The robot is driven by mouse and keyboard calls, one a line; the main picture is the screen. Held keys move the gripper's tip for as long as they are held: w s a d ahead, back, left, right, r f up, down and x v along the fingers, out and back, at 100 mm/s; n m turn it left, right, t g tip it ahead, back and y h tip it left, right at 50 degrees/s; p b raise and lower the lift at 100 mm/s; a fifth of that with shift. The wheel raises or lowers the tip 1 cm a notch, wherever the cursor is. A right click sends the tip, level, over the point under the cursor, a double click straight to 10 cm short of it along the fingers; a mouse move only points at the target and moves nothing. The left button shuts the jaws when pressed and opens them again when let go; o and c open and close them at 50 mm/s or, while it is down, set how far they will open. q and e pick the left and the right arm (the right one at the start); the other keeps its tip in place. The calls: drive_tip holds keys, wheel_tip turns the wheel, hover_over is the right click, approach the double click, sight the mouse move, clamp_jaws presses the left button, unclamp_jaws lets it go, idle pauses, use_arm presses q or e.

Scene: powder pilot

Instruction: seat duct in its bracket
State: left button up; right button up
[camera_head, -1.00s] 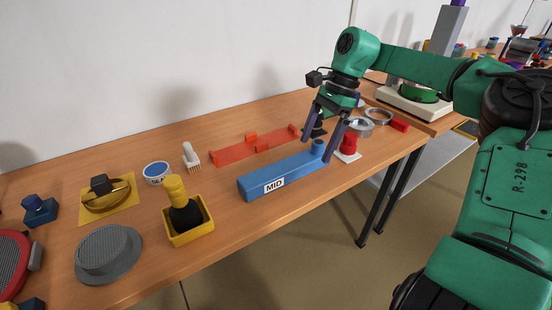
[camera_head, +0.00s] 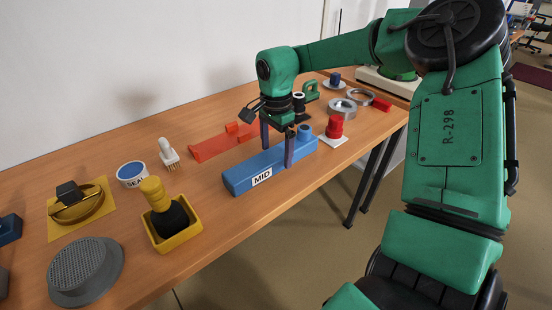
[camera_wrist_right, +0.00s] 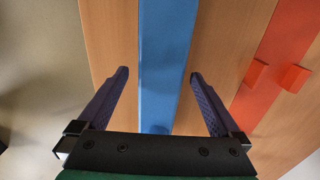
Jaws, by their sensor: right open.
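The duct is a long blue box marked MID (camera_head: 240,177) with a short round stub at its right end. It lies on the wooden table in the head view, in front of the red bracket (camera_head: 210,147), a flat strip with raised tabs. My right gripper (camera_head: 277,155) is over the duct's middle-right part, fingers pointing down, one on each side of it. In the right wrist view the open fingers (camera_wrist_right: 158,90) straddle the blue duct (camera_wrist_right: 166,50), with a gap on both sides. The red bracket (camera_wrist_right: 275,65) lies to the right there. My left gripper is out of view.
A yellow tray (camera_head: 187,236) with a black and yellow tool, a white brush (camera_head: 168,153), a SEAL tin (camera_head: 131,174) and a grey mesh disc (camera_head: 86,268) stand left. A red knob (camera_head: 335,126) and metal rings (camera_head: 342,107) stand right of the duct. The table's front edge is close.

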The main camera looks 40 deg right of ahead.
drive_tip(key=shift+w+f, duration=0.1)
drive_tip(key=shift+f, duration=0.2)
clamp_jaws()
drive_tip(key=shift+r, duration=0.1)
